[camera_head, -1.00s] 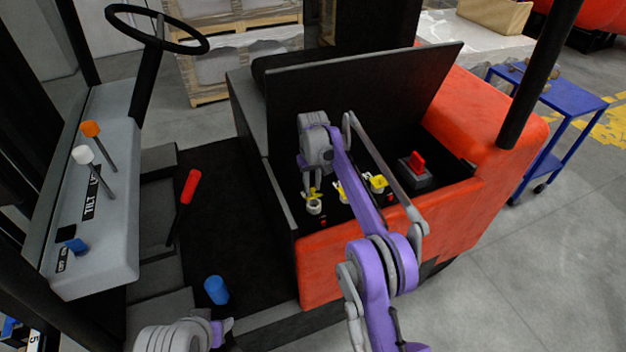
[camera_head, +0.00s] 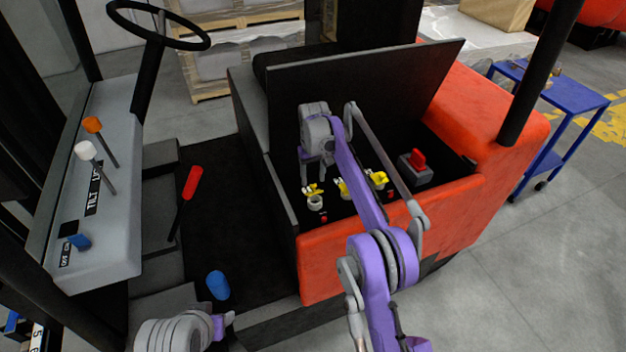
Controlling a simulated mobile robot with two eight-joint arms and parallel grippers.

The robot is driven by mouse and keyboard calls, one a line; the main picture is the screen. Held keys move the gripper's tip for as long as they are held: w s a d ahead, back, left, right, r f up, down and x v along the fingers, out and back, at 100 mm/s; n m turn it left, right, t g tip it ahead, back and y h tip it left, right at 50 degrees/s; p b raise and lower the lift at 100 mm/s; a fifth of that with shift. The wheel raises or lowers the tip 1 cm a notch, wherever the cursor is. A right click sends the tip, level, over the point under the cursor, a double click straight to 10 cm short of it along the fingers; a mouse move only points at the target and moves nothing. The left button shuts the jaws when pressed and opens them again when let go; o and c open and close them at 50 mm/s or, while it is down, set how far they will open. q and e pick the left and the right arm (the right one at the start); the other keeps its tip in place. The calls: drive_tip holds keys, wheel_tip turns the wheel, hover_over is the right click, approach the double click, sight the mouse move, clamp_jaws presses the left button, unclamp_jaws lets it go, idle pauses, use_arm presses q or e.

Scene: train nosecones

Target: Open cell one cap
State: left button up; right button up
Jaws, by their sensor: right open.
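An open battery bay (camera_head: 295,215) in the red vehicle holds a row of cell necks with yellow caps. The leftmost cell has a white neck (camera_head: 315,203); its yellow cap (camera_head: 313,189) shows at the neck's far side and seems tilted up. I take this as cell one, though no label is readable. Other yellow caps (camera_head: 343,187) and (camera_head: 378,179) stand to its right, partly hidden by my purple arm. My right gripper (camera_head: 316,176) is open and empty, pointing down just above the leftmost cap.
A raised black lid (camera_head: 360,95) stands behind the bay. A grey block with a red switch (camera_head: 417,162) sits at the bay's right. A red-handled lever (camera_head: 192,183) and a blue cylinder (camera_head: 218,285) are left of the bay. A blue cart (camera_head: 560,95) stands at right.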

use_arm(q)
drive_tip(key=r+p, duration=0.1)
drive_tip(key=w+r, duration=0.1)
drive_tip(key=shift+w+r+p, duration=0.15)
drive_tip(key=shift+r+p, duration=0.2)
use_arm(e)
wheel_tip(320, 180, up, 9)
drive_tip(key=shift+s+r, duration=0.1)
drive_tip(key=t+y+b, duration=0.1)
drive_tip(key=t+b, duration=0.2)
drive_tip(key=t, duration=0.1)
approach(315, 186)
use_arm(q)
drive_tip(key=f, duration=0.3)
drive_tip(key=shift+w+a+f+p, duration=0.1)
drive_tip(key=shift+a+f+p, duration=0.15)
drive_tip(key=shift+p, duration=0.05)
use_arm(e)
drive_tip(key=x, duration=0.8)
drive_tip(key=shift+w+a, duration=0.25)
drive_tip(key=shift+w, duration=0.05)
clamp_jaws()
